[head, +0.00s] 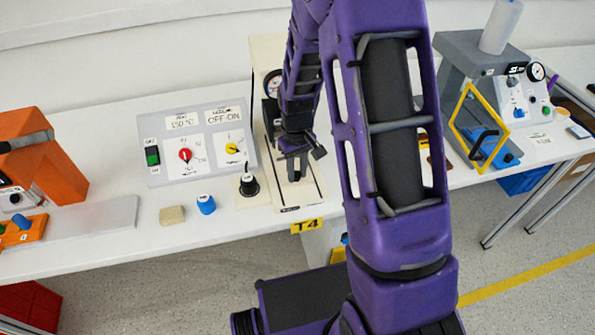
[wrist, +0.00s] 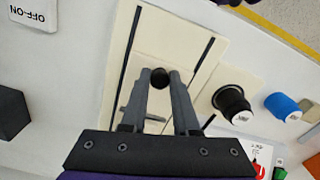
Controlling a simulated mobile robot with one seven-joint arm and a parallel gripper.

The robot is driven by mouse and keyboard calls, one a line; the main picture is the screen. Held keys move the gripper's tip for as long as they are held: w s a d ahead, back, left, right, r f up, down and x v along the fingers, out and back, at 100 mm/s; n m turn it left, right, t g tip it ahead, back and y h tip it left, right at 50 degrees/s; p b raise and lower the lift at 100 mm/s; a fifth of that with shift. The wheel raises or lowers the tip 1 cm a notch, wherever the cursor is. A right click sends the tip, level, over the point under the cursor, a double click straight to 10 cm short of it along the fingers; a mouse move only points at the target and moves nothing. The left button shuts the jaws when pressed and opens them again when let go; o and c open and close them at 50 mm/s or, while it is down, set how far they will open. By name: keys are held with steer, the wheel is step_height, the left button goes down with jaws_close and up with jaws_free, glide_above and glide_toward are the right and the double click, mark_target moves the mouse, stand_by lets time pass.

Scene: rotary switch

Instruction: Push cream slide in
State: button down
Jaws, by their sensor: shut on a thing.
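The cream slide (head: 290,196) lies between two thin black rails on the cream T4 station, at the middle of the bench in the head view. The wrist view shows its cream plate (wrist: 172,42) between the rails. A round black knob (wrist: 159,78) stands up from it. My gripper (head: 293,170) is low over the slide, and in the wrist view its fingers (wrist: 160,85) are shut on the black knob, one on each side. My arm hides part of the station behind in the head view.
Left of the station are a grey panel (head: 205,146) with red and yellow dials, a black-capped piece (head: 248,185), a blue knob (head: 206,204) and a tan block (head: 172,215). An orange machine (head: 52,160) stands far left. A yellow-framed machine (head: 482,125) stands right.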

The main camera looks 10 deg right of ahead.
steer(key=w, duration=0.3)
steer(key=shift+w, duration=0.35)
steer(key=shift+w+r, duration=0.1)
steer(key=shift+w, duration=0.05)
steer(key=c, duration=0.7)
jaws_free()
steer(key=shift+w, duration=0.1)
steer(key=shift+o, duration=0.2)
steer(key=shift+s, duration=0.25)
